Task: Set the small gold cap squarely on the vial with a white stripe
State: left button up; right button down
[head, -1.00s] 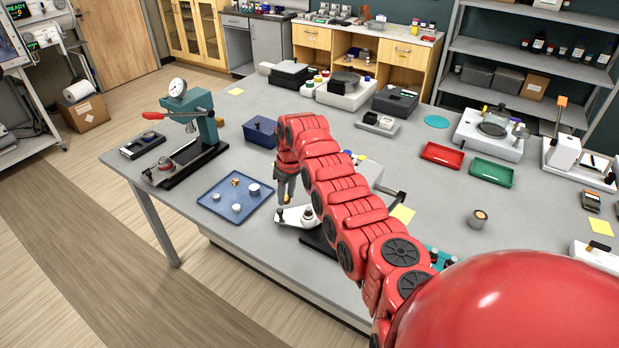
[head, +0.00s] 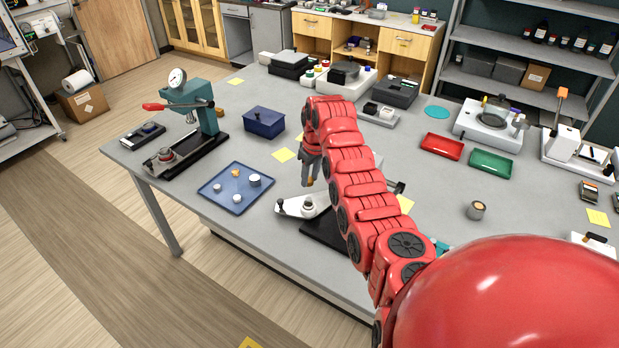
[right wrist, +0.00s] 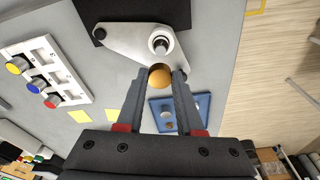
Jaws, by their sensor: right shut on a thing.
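My right gripper (head: 309,183) points down over the table, just left of my red arm. In the right wrist view its fingers (right wrist: 160,82) are shut on a small round gold cap (right wrist: 160,75) at their tips. A vial (right wrist: 160,43) stands in a white holder plate (right wrist: 130,38), just beyond the cap in that view. The plate (head: 290,207) and vial (head: 308,203) also show in the head view, below the gripper. The cap appears apart from the vial. I cannot make out a white stripe. My left gripper is not in view.
A blue tray (head: 213,190) holds several small caps, one of them orange-gold. A teal press (head: 205,105) stands behind it at left, with a dark blue box (head: 264,122) nearby. A black base (head: 320,236) lies under the holder plate. Table between tray and holder is clear.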

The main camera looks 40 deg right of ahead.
aim_at(309, 199)
jog(key=shift+f+b, duration=1.4)
jog(key=shift+f, duration=1.4)
jog(key=shift+b, duration=0.55)
jog(key=shift+b, duration=0.4)
jog(key=shift+f+b, duration=0.85)
jog(key=shift+f, duration=0.35)
jog(key=shift+c, duration=2.3)
grip_release()
